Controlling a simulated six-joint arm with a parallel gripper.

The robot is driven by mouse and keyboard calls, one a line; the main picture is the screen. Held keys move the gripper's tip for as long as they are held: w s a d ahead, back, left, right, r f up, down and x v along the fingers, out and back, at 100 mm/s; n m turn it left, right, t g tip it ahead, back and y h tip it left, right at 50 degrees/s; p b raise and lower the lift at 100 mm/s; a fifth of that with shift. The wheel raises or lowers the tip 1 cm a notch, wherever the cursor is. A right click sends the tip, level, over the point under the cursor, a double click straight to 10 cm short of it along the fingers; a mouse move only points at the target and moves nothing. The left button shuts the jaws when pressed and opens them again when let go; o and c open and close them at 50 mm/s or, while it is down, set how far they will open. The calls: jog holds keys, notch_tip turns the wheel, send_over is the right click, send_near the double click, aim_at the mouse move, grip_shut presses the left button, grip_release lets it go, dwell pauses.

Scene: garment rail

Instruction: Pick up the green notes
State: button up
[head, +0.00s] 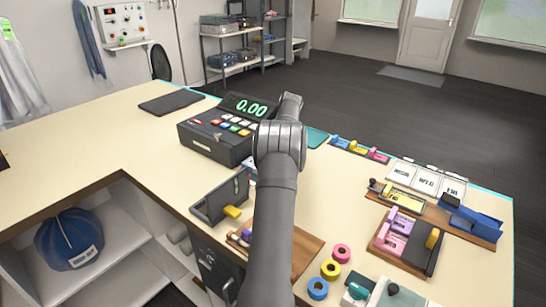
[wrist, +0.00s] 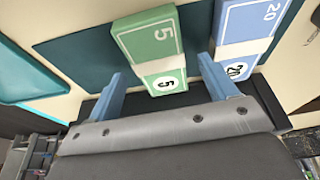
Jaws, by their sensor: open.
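The green notes (wrist: 148,42) are a banded stack marked 5 with a white paper strap, lying on a dark teal mat (wrist: 80,52) in the wrist view. My gripper (wrist: 163,62) is open, its two blue fingers spread on either side of the near end of the green stack. The picture does not show clearly whether the fingers touch it or how high they are. In the head view my arm hides the green notes and my gripper.
A blue stack marked 20 (wrist: 246,30) lies close to the right of the green notes, by my right finger. In the head view a cash register (head: 222,130) stands left of my arm. Pink and yellow items sit in a wooden tray (head: 400,262) at right.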

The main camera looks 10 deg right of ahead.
jog(key=shift+w+a+f, duration=0.1)
jog(key=shift+f, duration=0.45)
jog(key=c, duration=1.1)
jog(key=shift+r, duration=0.1)
jog(key=shift+r, duration=0.55)
jog(key=v, duration=0.4)
jog(key=shift+s+d+r, duration=1.15)
jog(key=shift+d+r, duration=0.2)
jog(key=shift+r, duration=0.5)
jog(key=shift+s+d+r, duration=1.15)
jog(key=shift+d+r, duration=0.15)
jog(key=shift+r, duration=0.5)
jog(key=shift+s+d+r, duration=1.1)
jog(key=shift+d+r, duration=0.25)
jog(key=shift+r, duration=0.5)
